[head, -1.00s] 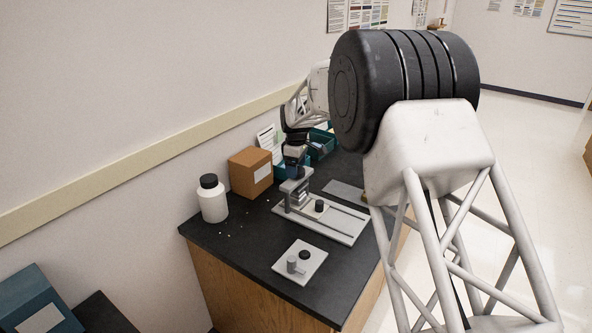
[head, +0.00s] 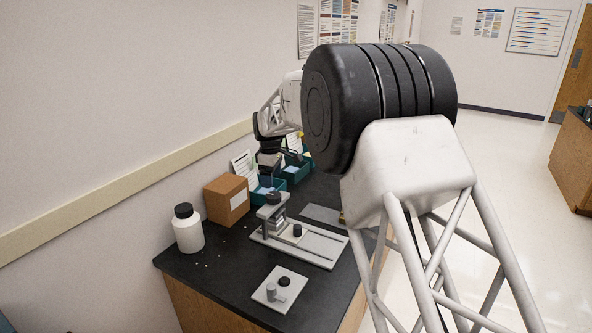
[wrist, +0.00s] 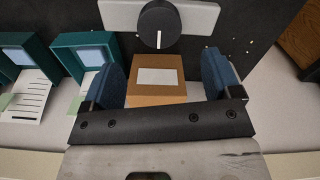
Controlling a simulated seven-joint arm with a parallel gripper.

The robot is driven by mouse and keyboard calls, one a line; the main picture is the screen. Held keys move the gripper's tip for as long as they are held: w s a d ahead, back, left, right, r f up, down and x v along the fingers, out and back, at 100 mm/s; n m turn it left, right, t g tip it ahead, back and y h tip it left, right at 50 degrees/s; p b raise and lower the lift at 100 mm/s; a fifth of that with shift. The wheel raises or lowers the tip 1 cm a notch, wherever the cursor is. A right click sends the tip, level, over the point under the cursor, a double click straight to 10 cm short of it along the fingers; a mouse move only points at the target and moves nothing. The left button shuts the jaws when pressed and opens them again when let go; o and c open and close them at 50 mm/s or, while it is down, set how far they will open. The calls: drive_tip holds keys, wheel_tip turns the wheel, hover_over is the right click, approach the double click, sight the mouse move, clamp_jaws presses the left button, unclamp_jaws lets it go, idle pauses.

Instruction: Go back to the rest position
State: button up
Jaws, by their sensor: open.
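A black knob with a white line (wrist: 160,25) on a grey bar lies ahead of the fingers in the wrist view.
Teal bins (head: 295,168) stand along the wall beside the gripper; one also shows in the wrist view (wrist: 88,52). A white bottle with a black lid (head: 187,230) stands at the left.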

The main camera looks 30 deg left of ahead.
drive_tip(key=shift+d, duration=0.15)
drive_tip(key=d+r+m, duration=0.2)
drive_tip(key=d+r, duration=0.3)
drive_tip(key=d, duration=0.6)
drive_tip(key=d+r+m, duration=0.3)
drive_tip(key=d+r, duration=0.3)
drive_tip(key=d, duration=0.5)
drive_tip(key=s+d+r+m, duration=0.2)
drive_tip(key=s+d, duration=0.1)
drive_tip(key=d, duration=0.5)
drive_tip(key=s+d+r+m+t, duration=0.1)
drive_tip(key=s+d+r, duration=0.15)
drive_tip(key=d, duration=0.45)
drive_tip(key=s+d+r+m, duration=0.15)
drive_tip(key=s+d, duration=0.25)
drive_tip(key=d, duration=0.4)
drive_tip(key=s+d+m+t, duration=0.1)
drive_tip(key=s+d+m, duration=0.5)
drive_tip(key=s+d, duration=0.9)
drive_tip(key=s+d+f+m, duration=0.2)
drive_tip(key=s+d, duration=0.3)
drive_tip(key=s, duration=0.4)
drive_tip(key=s+d+f+m, duration=0.3)
drive_tip(key=s+d+f, duration=0.2)
drive_tip(key=s, duration=0.4)
drive_tip(key=shift+d+t, duration=0.3)
drive_tip(key=shift+d, duration=0.5)
